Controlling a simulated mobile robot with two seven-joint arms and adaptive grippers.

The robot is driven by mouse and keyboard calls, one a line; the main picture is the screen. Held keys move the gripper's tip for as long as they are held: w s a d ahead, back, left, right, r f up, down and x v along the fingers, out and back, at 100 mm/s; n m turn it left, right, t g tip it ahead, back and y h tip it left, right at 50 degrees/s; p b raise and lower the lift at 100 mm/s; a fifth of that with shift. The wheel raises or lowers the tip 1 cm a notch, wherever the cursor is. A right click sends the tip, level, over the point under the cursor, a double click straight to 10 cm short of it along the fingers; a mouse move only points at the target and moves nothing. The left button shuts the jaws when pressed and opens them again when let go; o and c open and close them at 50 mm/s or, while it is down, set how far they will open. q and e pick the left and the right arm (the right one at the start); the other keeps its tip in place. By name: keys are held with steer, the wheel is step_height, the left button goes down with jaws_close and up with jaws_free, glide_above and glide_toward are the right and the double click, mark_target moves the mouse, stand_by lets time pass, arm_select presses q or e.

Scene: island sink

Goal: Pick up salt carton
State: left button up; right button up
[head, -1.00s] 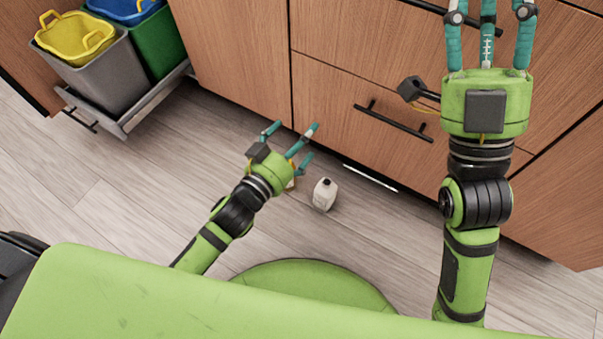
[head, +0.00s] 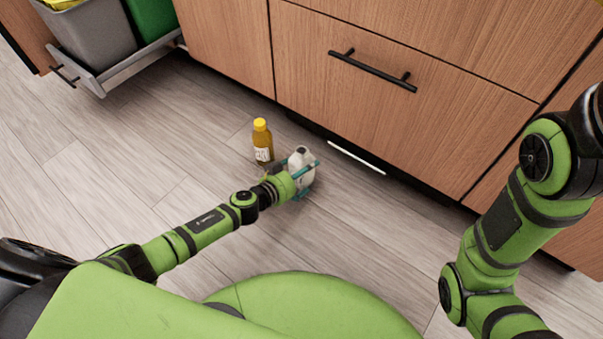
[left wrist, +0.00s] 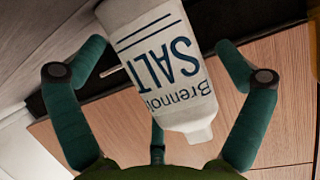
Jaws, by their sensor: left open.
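The salt carton (head: 302,168) is white and stands on the floor in front of the cabinet in the head view. In the left wrist view the white carton (left wrist: 165,65) fills the middle, its blue SALT lettering upside down. My left gripper (head: 305,178) is low at the carton, with teal fingers around it. In the left wrist view the open fingers (left wrist: 160,90) are on both sides of the carton, with gaps visible between them and it. My right arm is at the right edge of the head view; its gripper is out of frame.
A yellow bottle (head: 262,142) stands on the floor just left of the carton. A wooden drawer front (head: 400,85) with a black handle (head: 372,72) rises behind. A pulled-out bin rack (head: 125,70) is at upper left. The floor (head: 120,175) at left is clear.

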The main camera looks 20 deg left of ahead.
arm_select(q)
steer(key=shift+w+d+f, duration=0.25)
steer(key=shift+w+f, duration=0.05)
steer(key=shift+w, duration=0.2)
steer(key=shift+w+d, duration=0.1)
steer(key=shift+r, duration=0.1)
steer(key=c, duration=1.4)
steer(key=shift+r, duration=0.1)
